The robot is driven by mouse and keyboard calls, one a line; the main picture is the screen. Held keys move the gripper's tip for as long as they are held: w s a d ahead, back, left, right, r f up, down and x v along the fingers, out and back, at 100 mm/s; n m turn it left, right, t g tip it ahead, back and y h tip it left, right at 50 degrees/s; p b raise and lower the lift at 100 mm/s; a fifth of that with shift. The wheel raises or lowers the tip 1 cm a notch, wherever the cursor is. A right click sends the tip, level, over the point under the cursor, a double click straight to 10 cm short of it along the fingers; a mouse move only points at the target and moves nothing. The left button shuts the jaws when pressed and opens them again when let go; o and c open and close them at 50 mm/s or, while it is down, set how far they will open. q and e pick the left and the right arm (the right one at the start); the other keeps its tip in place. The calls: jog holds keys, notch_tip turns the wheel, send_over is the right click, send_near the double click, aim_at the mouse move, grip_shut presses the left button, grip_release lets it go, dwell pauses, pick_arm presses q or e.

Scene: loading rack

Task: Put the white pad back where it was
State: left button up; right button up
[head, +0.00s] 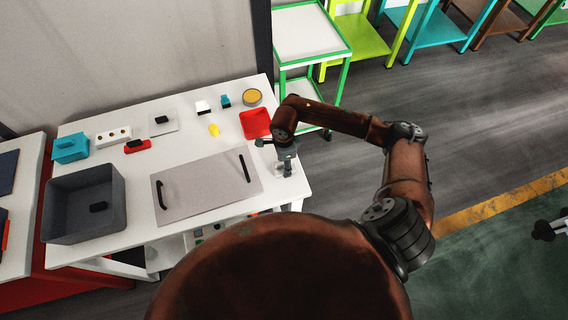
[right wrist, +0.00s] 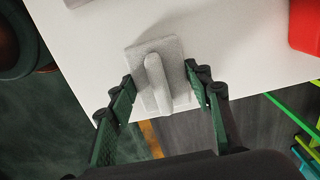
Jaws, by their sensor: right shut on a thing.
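The white pad (right wrist: 158,68), a flat square plate with an upright handle, is between the fingers of my right gripper (right wrist: 160,82) in the right wrist view. The gripper is shut on it. In the head view my right gripper (head: 285,165) is at the right end of the white table, with the pad (head: 280,172) partly hidden under it. The pad is over the table's corner; I cannot tell whether it touches the top. My left gripper is not in view.
The white table (head: 137,203) bears a grey board with black handles (head: 205,185), a dark grey bin (head: 82,222), a red tray (head: 256,123), a yellow round dish (head: 252,97) and a teal box (head: 70,148). A green-framed rack (head: 308,35) stands behind.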

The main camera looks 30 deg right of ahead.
jog(key=shift+f, duration=0.2)
jog(key=o, duration=1.1)
jog(key=shift+r, duration=0.1)
jog(key=shift+r, duration=0.3)
notch_tip(320, 180, up, 12)
jog(key=b, duration=0.1)
jog(key=shift+f+b, duration=0.15)
jog(key=shift+b, duration=0.15)
